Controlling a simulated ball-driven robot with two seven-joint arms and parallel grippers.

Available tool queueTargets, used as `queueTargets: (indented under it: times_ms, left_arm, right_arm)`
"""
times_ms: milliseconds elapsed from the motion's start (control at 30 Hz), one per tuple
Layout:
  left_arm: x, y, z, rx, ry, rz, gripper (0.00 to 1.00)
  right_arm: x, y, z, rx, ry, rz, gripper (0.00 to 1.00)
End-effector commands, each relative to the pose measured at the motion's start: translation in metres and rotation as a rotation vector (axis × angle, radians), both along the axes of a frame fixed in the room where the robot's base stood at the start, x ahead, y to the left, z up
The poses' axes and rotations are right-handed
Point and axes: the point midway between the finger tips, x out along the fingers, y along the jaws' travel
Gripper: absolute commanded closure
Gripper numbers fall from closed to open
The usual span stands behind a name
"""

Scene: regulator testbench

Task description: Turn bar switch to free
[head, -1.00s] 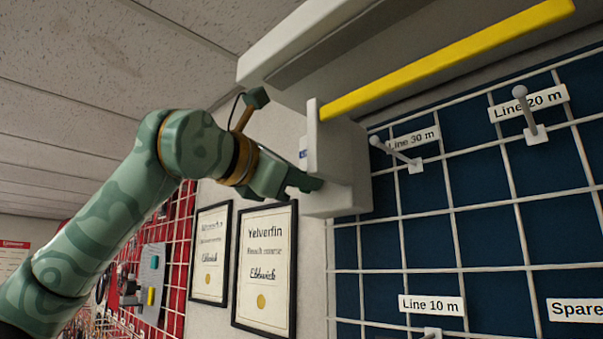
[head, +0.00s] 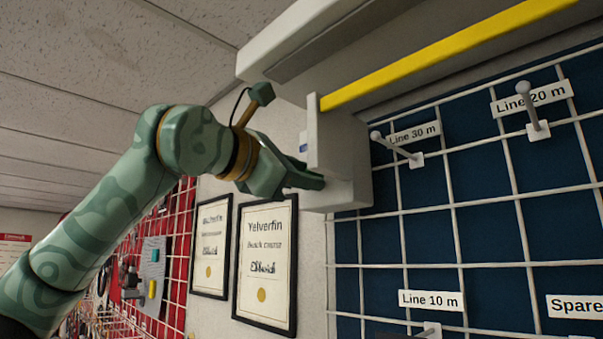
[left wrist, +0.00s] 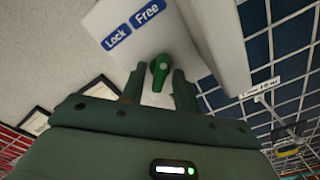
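The green bar switch (left wrist: 160,70) sits on the pale side face of a wall-mounted housing (left wrist: 165,38). Blue labels "Lock" (left wrist: 116,37) and "Free" (left wrist: 148,13) are above it in the left wrist view. Its bar appears to run roughly up and down there, between the fingers. My left gripper (left wrist: 158,84) is open, one finger on each side of the switch; I cannot tell whether they touch it. In the head view, my left gripper (head: 312,179) reaches the left side of the housing (head: 340,165), and the switch is hidden. My right gripper is not seen.
A yellow strip (head: 440,58) runs along the housing's underside. To the right is a dark blue wall grid with pegs (head: 535,110) and line labels. Framed certificates (head: 265,262) hang below my left gripper. A red grid panel (head: 183,240) stands farther left.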

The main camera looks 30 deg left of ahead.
Motion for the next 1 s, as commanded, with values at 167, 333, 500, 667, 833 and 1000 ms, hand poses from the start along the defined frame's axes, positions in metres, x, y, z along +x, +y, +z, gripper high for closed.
queueTargets:
  times_ms: [167, 333, 500, 667, 833, 1000]
  left_arm:
    - [0.000, 0.000, 0.000, -0.001, 0.000, 0.000, 0.66]
    - [-0.003, 0.001, 0.000, -0.002, -0.001, 0.000, 0.66]
    - [-0.028, 0.010, -0.002, -0.004, -0.004, 0.001, 0.66]
    - [-0.069, 0.025, -0.003, -0.004, -0.005, 0.001, 0.66]
    - [-0.111, 0.039, -0.002, -0.003, -0.004, 0.001, 0.66]
    - [-0.140, 0.049, -0.001, -0.001, -0.001, 0.000, 0.66]
  right_arm:
    - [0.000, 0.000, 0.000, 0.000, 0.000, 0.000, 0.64]
    - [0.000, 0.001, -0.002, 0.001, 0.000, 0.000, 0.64]
    - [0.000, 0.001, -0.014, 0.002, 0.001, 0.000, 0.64]
    - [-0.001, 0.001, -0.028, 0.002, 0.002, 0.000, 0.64]
    - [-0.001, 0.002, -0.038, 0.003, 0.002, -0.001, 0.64]
    - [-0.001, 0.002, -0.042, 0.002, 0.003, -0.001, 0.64]
